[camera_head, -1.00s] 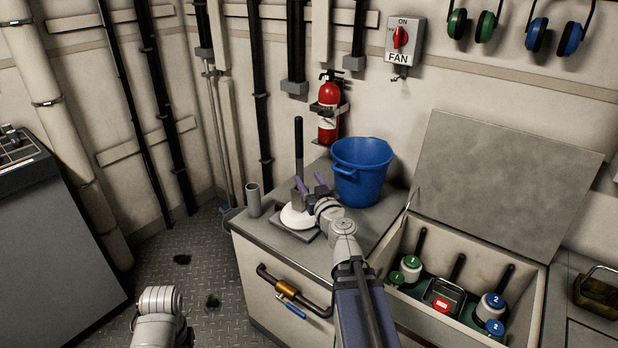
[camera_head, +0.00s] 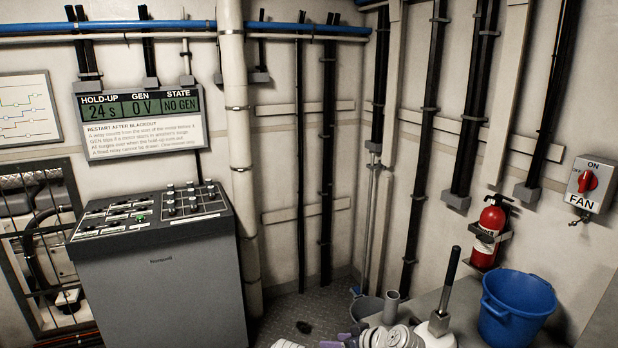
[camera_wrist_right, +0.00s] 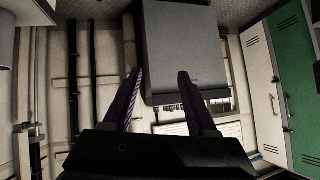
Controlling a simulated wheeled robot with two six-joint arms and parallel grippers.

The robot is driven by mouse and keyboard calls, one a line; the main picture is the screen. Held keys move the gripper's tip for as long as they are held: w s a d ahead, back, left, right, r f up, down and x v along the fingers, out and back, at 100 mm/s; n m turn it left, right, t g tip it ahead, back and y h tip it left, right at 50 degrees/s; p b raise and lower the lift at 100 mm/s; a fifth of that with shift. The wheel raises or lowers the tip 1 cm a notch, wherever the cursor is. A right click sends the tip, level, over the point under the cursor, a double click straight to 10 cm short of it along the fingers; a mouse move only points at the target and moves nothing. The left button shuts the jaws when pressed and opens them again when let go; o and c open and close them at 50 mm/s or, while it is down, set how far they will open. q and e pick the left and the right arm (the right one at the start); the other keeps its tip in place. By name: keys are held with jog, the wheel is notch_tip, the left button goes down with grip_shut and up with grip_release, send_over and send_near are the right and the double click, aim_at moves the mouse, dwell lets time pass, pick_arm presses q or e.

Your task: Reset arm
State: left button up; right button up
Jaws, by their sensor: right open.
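My right gripper (camera_head: 340,340) shows at the bottom edge of the head view, its purple fingers pointing left beside my pale wrist joints. In the right wrist view its two fingers (camera_wrist_right: 160,78) are spread apart with nothing between them. They point towards the grey console, which appears upside down there. The rest of my right arm is mostly cut off by the frame. A pale piece at the bottom edge of the head view looks like part of my left arm. My left gripper is not in view.

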pick_arm(q)
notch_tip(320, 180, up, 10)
jog(key=p, duration=0.8)
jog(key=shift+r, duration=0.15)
pick_arm(e)
jog(key=s+a+r+m+g+h, duration=0.1)
jog(key=s+g+h, duration=0.7)
jog(key=s, duration=0.8)
jog(key=shift+a+r+m, duration=0.15)
jog(key=shift+r+m, duration=0.25)
jog(key=shift+r, duration=0.15)
jog(key=shift+s, duration=0.1)
jog(key=shift+c, duration=0.2)
